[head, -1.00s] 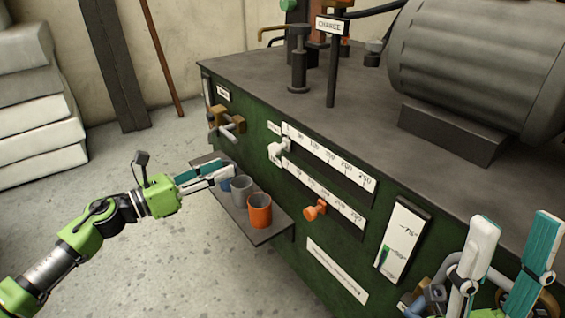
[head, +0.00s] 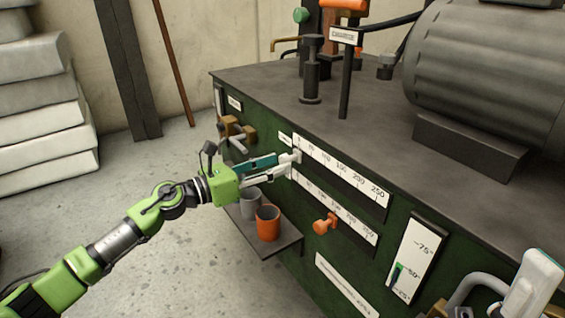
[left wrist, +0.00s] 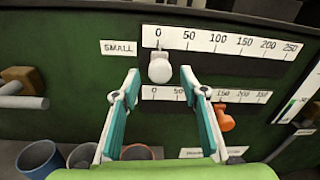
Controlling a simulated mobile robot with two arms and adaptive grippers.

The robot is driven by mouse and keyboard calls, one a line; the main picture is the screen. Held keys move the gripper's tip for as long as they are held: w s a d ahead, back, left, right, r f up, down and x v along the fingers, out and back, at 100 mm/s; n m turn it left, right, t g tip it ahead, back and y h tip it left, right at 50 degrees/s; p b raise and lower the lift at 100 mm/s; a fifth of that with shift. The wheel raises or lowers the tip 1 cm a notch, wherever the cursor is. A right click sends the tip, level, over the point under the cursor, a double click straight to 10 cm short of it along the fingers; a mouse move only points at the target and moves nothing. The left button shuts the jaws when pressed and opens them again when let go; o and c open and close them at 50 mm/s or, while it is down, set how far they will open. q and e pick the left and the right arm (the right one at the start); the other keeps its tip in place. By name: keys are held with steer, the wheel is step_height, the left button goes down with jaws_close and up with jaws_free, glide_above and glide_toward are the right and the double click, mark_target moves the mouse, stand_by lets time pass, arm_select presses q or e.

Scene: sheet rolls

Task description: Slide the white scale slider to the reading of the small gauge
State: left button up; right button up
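The white slider (left wrist: 160,67) is a pale knob at the 0 end of the upper scale (left wrist: 222,42), marked 0 to 250 with a SMALL label (left wrist: 118,47). My left gripper (left wrist: 160,74) is open, its fingertips on either side of the knob with gaps showing. In the head view my left gripper (head: 288,162) is at the scale's left end and partly hides the knob. A vertical gauge (head: 417,258) at the right has a green bar reaching about the 50 mark; its name is unreadable. My right gripper (head: 535,284) is partly cut off at bottom right.
An orange slider (head: 325,223) sits on the lower scale (head: 352,222). A shelf (head: 268,246) below holds an orange cup (head: 267,222) and a grey cup (head: 250,203).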

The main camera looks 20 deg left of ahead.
mark_target(290, 158)
arm_select(q)
steer(key=shift+x, duration=1.45)
jaws_close()
